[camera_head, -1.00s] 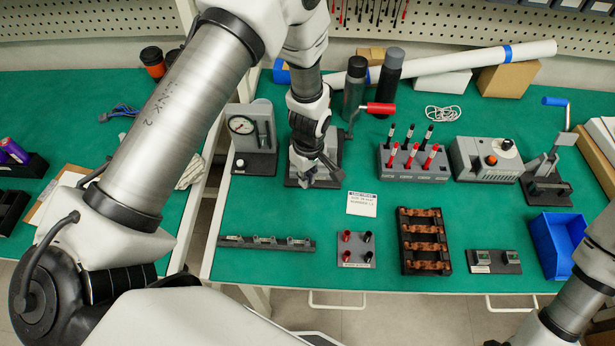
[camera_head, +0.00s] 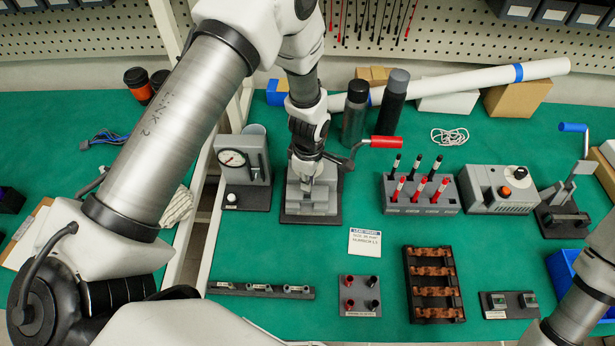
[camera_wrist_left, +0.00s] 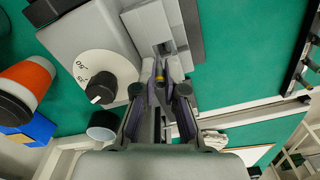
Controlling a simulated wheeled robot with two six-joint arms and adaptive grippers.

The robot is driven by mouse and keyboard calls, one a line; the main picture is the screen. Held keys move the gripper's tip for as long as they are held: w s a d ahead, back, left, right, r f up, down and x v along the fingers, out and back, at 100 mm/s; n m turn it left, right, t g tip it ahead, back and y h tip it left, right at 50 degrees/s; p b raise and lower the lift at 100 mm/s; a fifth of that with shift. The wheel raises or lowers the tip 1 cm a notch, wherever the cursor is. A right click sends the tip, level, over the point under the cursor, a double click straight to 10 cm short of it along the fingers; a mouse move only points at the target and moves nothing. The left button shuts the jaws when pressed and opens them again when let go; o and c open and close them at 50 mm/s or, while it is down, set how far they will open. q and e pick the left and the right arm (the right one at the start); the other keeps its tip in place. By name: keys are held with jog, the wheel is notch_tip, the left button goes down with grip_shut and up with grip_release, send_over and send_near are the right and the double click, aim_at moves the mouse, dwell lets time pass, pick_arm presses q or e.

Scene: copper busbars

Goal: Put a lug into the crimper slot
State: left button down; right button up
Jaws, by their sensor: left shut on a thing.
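The crimper (camera_head: 315,206) is a grey block on a dark base with a red-handled crank (camera_head: 385,142). My left gripper (camera_head: 311,181) points down over the crimper's block. The left wrist view shows its fingers (camera_wrist_left: 161,78) nearly together at the crimper's pale slotted part (camera_wrist_left: 152,28). They are shut on a small piece, likely a lug, with a yellow spot (camera_wrist_left: 160,76) between the tips. Most of the piece is hidden, and I cannot tell how deep it sits in the slot. More lugs lie in a grey rack (camera_head: 234,291) at the front. My right gripper is out of view.
A gauge unit (camera_head: 243,172) stands close left of the crimper. A dark cylinder (camera_head: 355,112) stands behind it. A screwdriver rack (camera_head: 420,193) is to the right. A white card (camera_head: 364,242) lies in front. Green mat between them is free.

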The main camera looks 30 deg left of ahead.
pick_arm(q)
jog(key=shift+f, duration=0.4)
jog(key=shift+s+d+r, duration=0.1)
jog(key=shift+s+r, duration=0.05)
jog(key=shift+s, duration=0.1)
jog(key=shift+w, duration=0.1)
jog(key=shift+f, duration=0.25)
jog(key=shift+f+b, duration=0.2)
jog(key=shift+b, duration=0.15)
jog(key=shift+f, duration=0.1)
jog(key=shift+f+b, duration=0.5)
